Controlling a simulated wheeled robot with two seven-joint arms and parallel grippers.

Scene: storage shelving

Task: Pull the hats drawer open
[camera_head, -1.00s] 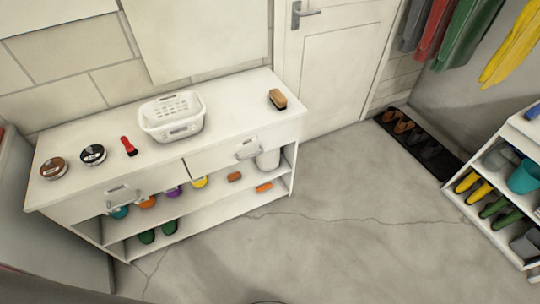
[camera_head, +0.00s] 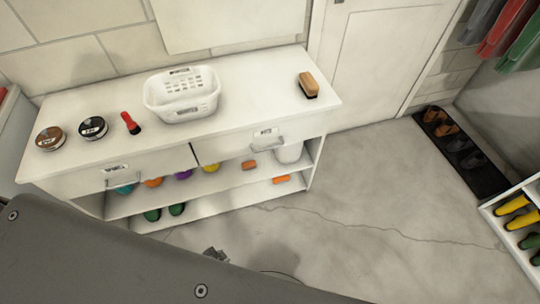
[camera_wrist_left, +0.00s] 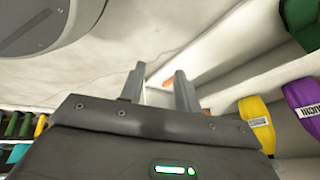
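A white bench (camera_head: 78,190) holds two drawers, both closed as far as I can see. The right drawer (camera_head: 230,149) has a metal handle (camera_head: 268,146) and a short label, apparently the hats one, too small to read surely. The left drawer (camera_head: 85,178) has a handle (camera_head: 123,183) and a longer label. My left gripper (camera_wrist_left: 159,88) is open and empty in the left wrist view, its fingers apart, low beside the shelves. In the head view, a small dark piece, probably its fingers, shows in front of the bench, apart from the handles. My right gripper is not in view.
A white basket (camera_head: 183,108), a brush (camera_head: 308,84), two round tins and a red-handled brush stand on the bench top. Colourful items and green boots (camera_head: 152,215) sit on its shelves. A shoe rack (camera_head: 515,215) stands at right. The floor (camera_head: 380,220) between is clear.

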